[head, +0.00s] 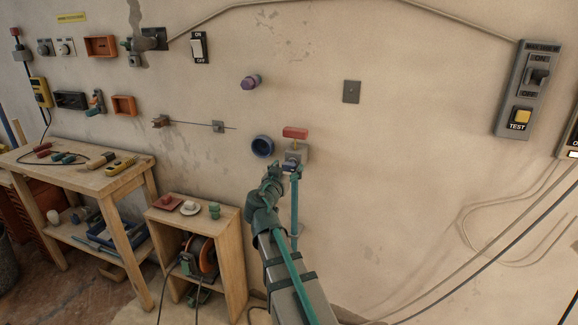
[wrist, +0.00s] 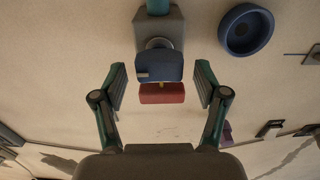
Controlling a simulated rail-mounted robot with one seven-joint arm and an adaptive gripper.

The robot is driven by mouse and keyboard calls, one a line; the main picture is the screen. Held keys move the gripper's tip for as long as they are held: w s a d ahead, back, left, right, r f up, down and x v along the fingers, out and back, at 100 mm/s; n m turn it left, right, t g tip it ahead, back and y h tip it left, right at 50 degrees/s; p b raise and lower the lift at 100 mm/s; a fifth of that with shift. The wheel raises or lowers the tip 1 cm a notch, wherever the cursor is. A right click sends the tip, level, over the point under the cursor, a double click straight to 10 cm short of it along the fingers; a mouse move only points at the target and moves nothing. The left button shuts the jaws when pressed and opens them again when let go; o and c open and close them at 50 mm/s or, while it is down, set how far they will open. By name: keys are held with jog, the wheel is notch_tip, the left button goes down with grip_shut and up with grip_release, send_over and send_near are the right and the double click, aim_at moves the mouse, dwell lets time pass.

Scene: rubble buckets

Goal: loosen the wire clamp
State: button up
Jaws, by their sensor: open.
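A thin wire on the wall runs from a bracket (head: 160,121) through a small grey square piece (head: 218,126), which looks like the wire clamp. Part of that piece shows at the right edge of the wrist view (wrist: 314,57). My gripper (head: 289,168) is well to its right, in front of a grey wall fitting (head: 299,154) with a red block (head: 295,132) on top. In the wrist view my gripper (wrist: 160,86) is open, its fingers either side of the fitting's blue front part (wrist: 158,66) and the red block, with gaps on both sides.
A round blue cup (head: 262,146) sits on the wall between the fitting and the grey piece. A purple knob (head: 251,82) and a grey plate (head: 351,91) are higher up. A small shelf (head: 199,220) and a workbench (head: 130,165) stand lower left. The wall to the right is mostly clear.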

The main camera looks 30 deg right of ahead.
jog(key=shift+x, duration=0.8)
jog(key=shift+c, duration=0.2)
jog(key=c, duration=1.1)
